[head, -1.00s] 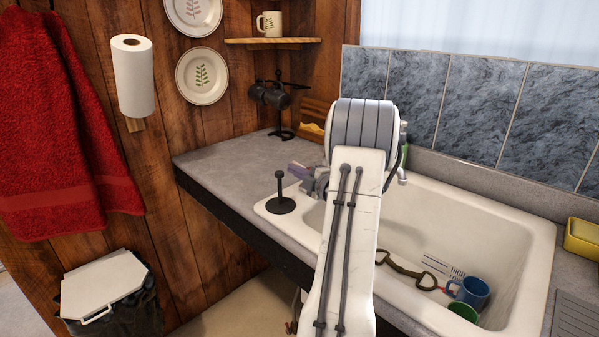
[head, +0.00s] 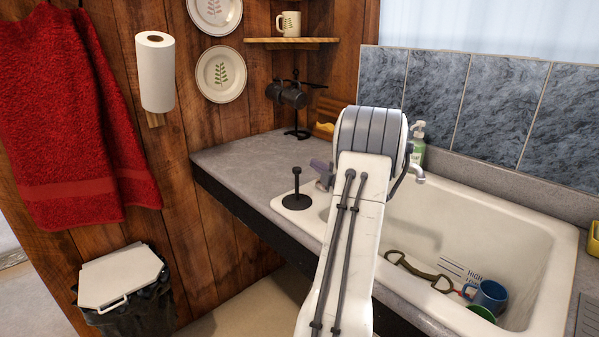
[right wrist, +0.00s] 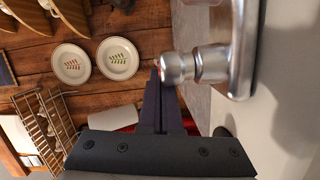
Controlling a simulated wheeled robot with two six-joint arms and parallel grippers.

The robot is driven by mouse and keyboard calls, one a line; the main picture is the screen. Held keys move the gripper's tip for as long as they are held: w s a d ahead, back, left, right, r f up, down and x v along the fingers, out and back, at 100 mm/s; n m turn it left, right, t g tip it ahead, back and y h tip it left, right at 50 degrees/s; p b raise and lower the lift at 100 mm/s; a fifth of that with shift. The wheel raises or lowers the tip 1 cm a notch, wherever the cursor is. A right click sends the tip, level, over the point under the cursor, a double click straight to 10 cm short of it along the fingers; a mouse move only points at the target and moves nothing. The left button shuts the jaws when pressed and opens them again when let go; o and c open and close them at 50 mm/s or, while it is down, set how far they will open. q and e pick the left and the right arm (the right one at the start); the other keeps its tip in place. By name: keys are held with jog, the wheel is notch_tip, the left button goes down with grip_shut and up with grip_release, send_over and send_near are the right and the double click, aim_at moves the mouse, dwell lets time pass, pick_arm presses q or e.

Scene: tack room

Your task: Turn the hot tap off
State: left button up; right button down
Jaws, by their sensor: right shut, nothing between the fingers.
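The sink tap is mostly hidden behind my right arm in the head view; its chrome spout (head: 418,175) shows at the arm's right. In the right wrist view, a rounded chrome tap handle (right wrist: 178,68) joins a larger chrome tap body (right wrist: 240,50). No hot or cold mark is readable. My right gripper (right wrist: 158,80) is shut and empty, its fingertips just left of the handle's end; I cannot tell whether they touch. My left gripper is out of view.
The white sink (head: 470,215) holds a blue mug (head: 488,296), a green item and a metal bit. A black upright stand (head: 297,190) is at its left corner. A soap bottle (head: 418,145) stands behind. The grey counter (head: 245,160) is mostly clear on the left.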

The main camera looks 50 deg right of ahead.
jog(key=shift+s+d, duration=0.2)
jog(key=shift+d, duration=0.05)
jog(key=shift+a, duration=0.25)
jog(key=a, duration=0.1)
jog(key=a+b, duration=0.1)
jog(key=a, duration=0.1)
jog(key=a+b, duration=0.1)
jog(key=shift+s+a+r, duration=0.1)
jog(key=shift+a+r, duration=0.05)
jog(key=shift+r, duration=0.2)
jog(key=b+v, duration=0.1)
jog(key=v, duration=0.7)
jog(key=shift+s, duration=0.4)
